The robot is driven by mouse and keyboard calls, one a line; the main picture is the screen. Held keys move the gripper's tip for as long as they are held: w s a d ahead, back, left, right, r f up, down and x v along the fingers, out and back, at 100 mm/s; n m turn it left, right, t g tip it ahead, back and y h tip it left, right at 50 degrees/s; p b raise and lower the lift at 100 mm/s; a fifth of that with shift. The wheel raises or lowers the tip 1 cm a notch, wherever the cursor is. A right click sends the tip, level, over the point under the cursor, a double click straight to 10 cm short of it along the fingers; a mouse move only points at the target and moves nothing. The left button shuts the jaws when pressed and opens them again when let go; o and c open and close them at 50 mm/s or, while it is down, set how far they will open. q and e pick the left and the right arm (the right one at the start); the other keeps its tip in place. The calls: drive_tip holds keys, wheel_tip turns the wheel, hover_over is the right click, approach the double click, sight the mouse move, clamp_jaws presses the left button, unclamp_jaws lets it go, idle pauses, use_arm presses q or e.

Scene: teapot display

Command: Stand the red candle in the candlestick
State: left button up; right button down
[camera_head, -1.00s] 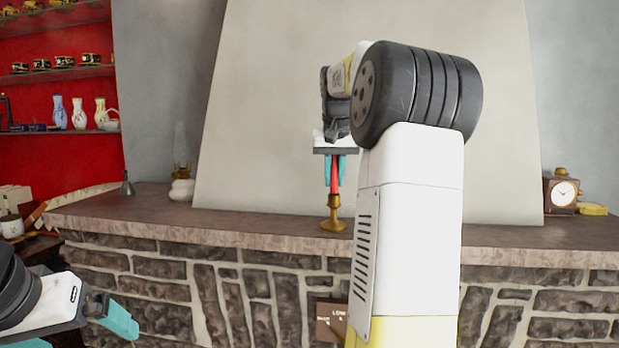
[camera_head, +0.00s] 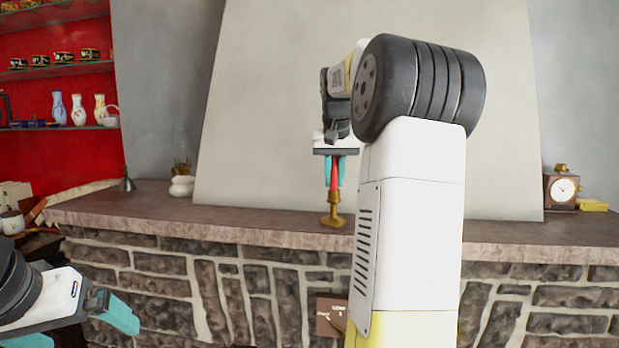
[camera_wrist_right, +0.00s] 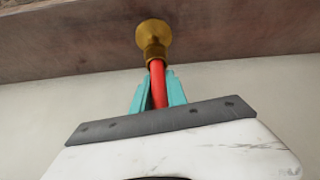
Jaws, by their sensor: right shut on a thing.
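The brass candlestick (camera_head: 333,214) stands upright on the stone mantel, near the middle of the head view. It also shows at the top of the right wrist view (camera_wrist_right: 153,40). My right gripper (camera_head: 334,181) is directly above it, pointing down, its teal fingers shut on the red candle (camera_wrist_right: 158,84). The candle is upright and its lower end meets the candlestick's cup; how deep it sits inside I cannot tell. The fingers hide its upper part. My left gripper (camera_head: 122,316) is low at the left, far from both, with its finger opening not clear.
The mantel (camera_head: 250,217) is clear on both sides of the candlestick. A clock (camera_head: 562,190) stands far right. A glass lamp (camera_head: 181,180) and a small bell-shaped thing (camera_head: 127,182) are at the left. Red shelves (camera_head: 60,128) hold vases and cups.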

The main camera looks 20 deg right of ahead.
drive_tip(key=shift+f, duration=0.25)
